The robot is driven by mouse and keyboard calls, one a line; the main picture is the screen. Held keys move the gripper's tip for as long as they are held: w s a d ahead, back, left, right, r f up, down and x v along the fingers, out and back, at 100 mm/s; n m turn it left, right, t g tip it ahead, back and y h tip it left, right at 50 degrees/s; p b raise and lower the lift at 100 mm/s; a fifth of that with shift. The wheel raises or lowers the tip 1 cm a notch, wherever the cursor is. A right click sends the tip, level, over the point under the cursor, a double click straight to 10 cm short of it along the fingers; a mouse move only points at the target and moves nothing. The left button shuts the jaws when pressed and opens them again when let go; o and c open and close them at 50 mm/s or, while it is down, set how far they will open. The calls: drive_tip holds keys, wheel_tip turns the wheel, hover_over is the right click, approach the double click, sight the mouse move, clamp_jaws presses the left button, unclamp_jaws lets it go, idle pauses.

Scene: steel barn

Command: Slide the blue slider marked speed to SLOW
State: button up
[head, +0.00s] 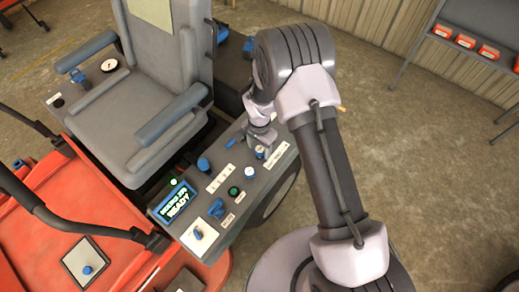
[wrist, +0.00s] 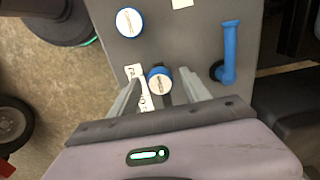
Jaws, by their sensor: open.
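In the wrist view a blue round cap with a pale face (wrist: 158,80) stands between the two fingers of my gripper (wrist: 160,90). It stands beside a white label strip (wrist: 137,85) whose lettering is partly covered and hard to read. The cap appears to be the speed slider, but I cannot confirm the mark. In the head view the cap (head: 260,152) is close to my gripper (head: 262,136) at the console's far right, near the label strip (head: 277,156). My gripper is open, fingers either side of the cap; contact is not clear.
A second blue-rimmed pale cap (wrist: 130,22) and a blue lever (wrist: 229,52) are close by on the grey console (wrist: 185,40). The head view shows a lit display (head: 175,202), a green button (head: 234,191), a blue knob (head: 204,165) and the seat armrest (head: 168,118).

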clamp_jaws()
idle(0.3)
idle(1.2)
